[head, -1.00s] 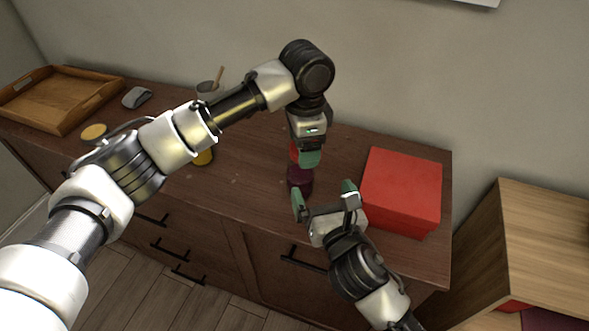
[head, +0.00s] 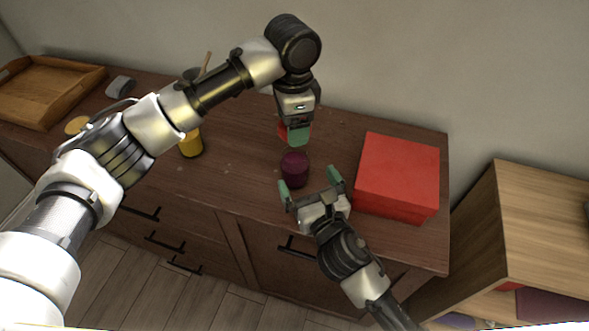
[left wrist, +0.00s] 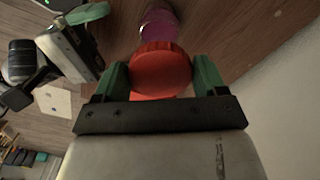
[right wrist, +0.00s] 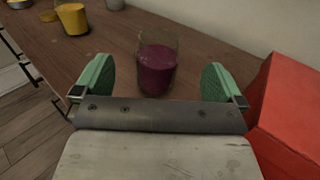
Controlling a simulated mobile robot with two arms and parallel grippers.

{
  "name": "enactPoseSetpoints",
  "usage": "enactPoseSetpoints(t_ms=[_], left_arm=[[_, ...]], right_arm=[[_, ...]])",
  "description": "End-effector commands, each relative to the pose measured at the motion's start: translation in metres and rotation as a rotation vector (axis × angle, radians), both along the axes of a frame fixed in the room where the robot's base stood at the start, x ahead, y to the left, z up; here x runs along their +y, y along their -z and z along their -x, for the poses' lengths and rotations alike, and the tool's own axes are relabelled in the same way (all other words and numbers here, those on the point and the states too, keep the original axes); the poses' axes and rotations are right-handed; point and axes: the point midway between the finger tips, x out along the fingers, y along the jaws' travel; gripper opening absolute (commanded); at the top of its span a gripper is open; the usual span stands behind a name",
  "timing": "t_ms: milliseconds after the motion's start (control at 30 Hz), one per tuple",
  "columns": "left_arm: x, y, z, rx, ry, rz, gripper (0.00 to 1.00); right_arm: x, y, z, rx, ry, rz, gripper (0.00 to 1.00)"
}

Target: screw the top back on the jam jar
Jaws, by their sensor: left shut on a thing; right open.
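The jam jar (head: 295,168) is a glass jar of dark purple jam, standing upright and open on the brown sideboard. It also shows in the right wrist view (right wrist: 157,66) and at the top of the left wrist view (left wrist: 160,24). My left gripper (head: 296,137) is shut on the red round lid (left wrist: 161,70), which it holds above and a little behind the jar, apart from it. In the head view the lid is mostly hidden by the fingers. My right gripper (head: 309,187) is open and empty in front of the jar, its green fingertips (right wrist: 157,84) on either side, not touching it.
A red box (head: 397,172) stands close to the right of my right gripper. A yellow jar (head: 190,144), a mortar with a pestle (head: 207,62), a grey mouse-like object (head: 120,86) and a wooden tray (head: 42,92) are at the left. The wall is behind.

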Motion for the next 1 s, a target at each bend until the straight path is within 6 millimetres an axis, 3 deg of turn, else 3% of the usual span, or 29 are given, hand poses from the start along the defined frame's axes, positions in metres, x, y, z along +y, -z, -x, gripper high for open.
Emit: enactPoseSetpoints(t_ms=[33, 233, 600, 1000], left_arm=[[0.0, 0.0, 0.0, 0.0, 0.0, 0.0, 0.5], [0.0, 0.0, 0.0, 0.0, 0.0, 0.0, 0.5], [0.0, 0.0, 0.0, 0.0, 0.0, 0.0, 0.5], [0.0, 0.0, 0.0, 0.0, 0.0, 0.0, 0.5]], right_arm=[[0.0, 0.012, 0.001, 0.009, 0.002, -0.002, 1.0], [0.001, 0.041, -0.001, 0.007, 0.002, -0.003, 1.0], [0.022, 0.038, -0.058, 0.001, -0.001, -0.001, 1.0], [0.026, 0.038, -0.07, 0.002, -0.001, 0.0, 1.0]])
